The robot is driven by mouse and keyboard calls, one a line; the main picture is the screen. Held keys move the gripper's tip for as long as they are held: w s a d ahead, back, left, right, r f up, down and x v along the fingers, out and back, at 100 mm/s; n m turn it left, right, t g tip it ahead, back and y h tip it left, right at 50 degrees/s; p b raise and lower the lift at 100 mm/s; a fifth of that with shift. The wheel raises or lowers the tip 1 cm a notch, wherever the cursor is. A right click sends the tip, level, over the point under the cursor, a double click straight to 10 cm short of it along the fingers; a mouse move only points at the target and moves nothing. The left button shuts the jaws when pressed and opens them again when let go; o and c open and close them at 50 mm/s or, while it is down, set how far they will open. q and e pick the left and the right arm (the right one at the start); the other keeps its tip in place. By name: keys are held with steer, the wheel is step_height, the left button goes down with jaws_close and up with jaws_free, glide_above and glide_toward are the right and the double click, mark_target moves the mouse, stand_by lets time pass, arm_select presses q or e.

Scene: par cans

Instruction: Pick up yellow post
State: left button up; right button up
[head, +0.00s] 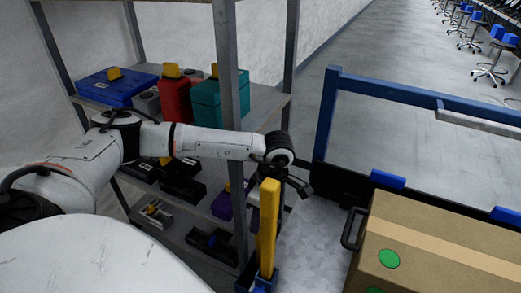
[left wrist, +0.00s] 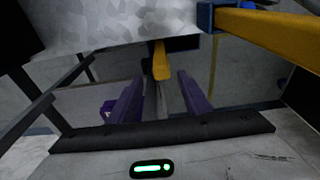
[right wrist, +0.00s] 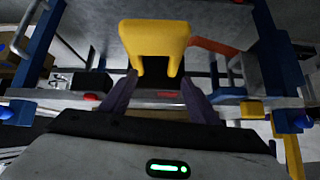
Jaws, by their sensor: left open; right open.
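The yellow post (head: 268,225) stands upright in a blue socket (head: 264,279) beside the shelf in the head view. My left arm reaches across the shelf, and its gripper (head: 287,188) is just behind the post's upper part, partly hidden. In the left wrist view a long yellow bar with a blue end (left wrist: 265,28) crosses the upper right, outside the open fingers (left wrist: 160,78). A smaller yellow piece (left wrist: 160,60) shows beyond the fingertips. My right gripper (right wrist: 159,80) is open and empty, outside the head view. A yellow forked piece (right wrist: 155,35) appears ahead of its fingers.
A metal shelf (head: 228,70) holds a blue case (head: 117,88), a red container (head: 174,100), a teal box (head: 218,104) and dark items below. A cardboard box (head: 440,245) sits at right near a blue frame (head: 325,115). Stools (head: 487,72) stand far off on open floor.

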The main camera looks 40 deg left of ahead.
arm_select(q)
steer(key=f, duration=0.4)
steer(key=shift+s+f, duration=0.15)
steer(key=shift+s, duration=0.05)
steer(key=shift+f, duration=0.6)
steer(key=c, duration=1.1)
steer(key=shift+r, duration=0.15)
